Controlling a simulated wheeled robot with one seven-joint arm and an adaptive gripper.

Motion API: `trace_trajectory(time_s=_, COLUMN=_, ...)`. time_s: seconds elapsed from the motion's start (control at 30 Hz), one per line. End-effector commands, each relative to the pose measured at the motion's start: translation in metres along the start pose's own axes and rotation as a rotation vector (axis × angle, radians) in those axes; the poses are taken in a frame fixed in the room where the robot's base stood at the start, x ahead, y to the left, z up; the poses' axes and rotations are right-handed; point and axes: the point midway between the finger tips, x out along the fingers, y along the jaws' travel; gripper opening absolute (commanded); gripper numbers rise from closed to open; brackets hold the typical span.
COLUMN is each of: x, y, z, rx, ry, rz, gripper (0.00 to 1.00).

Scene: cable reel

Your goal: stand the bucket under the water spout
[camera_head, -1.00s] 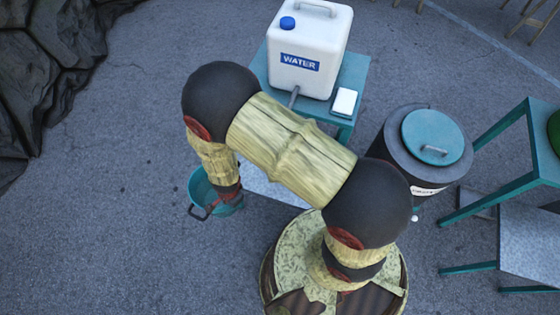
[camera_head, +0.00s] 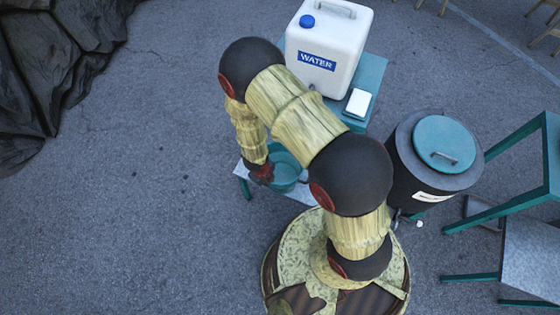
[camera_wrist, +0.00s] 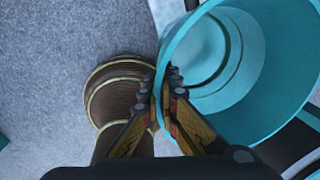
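The teal bucket (camera_head: 290,172) hangs upright at my gripper, over or on the low bench; I cannot tell whether it touches. My gripper (camera_head: 264,172) is at its left side. In the wrist view, my fingers (camera_wrist: 168,92) are shut on the rim of the bucket (camera_wrist: 275,60), with the bucket wall between them. The bucket's inside looks empty of objects. The white water jug (camera_head: 328,35), with a blue cap and WATER label, stands on a teal table.
The low bench (camera_head: 240,169) has a grey top and teal legs and is partly hidden by my arm. The teal table (camera_head: 374,75) also bears a small white block (camera_head: 358,102). A dark barrel (camera_head: 408,165) with a teal lid (camera_head: 445,144) stands to the right. The ground at left is clear.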

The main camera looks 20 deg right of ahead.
Motion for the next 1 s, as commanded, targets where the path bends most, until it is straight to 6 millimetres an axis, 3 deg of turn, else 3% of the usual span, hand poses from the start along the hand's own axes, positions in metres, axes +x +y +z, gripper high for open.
trace_trajectory(time_s=0.2, x=0.006, y=-0.052, z=0.014, rx=0.005, ry=0.001, rz=0.000, gripper=0.00)
trace_trajectory(time_s=0.5, x=0.012, y=-0.100, z=0.027, rx=0.000, ry=0.001, rz=0.001, gripper=0.00)
trace_trajectory(time_s=0.77, x=0.019, y=-0.109, z=0.030, rx=-0.004, ry=0.000, rz=0.000, gripper=0.00)
trace_trajectory(time_s=1.0, x=0.049, y=-0.104, z=0.030, rx=-0.004, ry=0.000, rz=0.000, gripper=0.00)
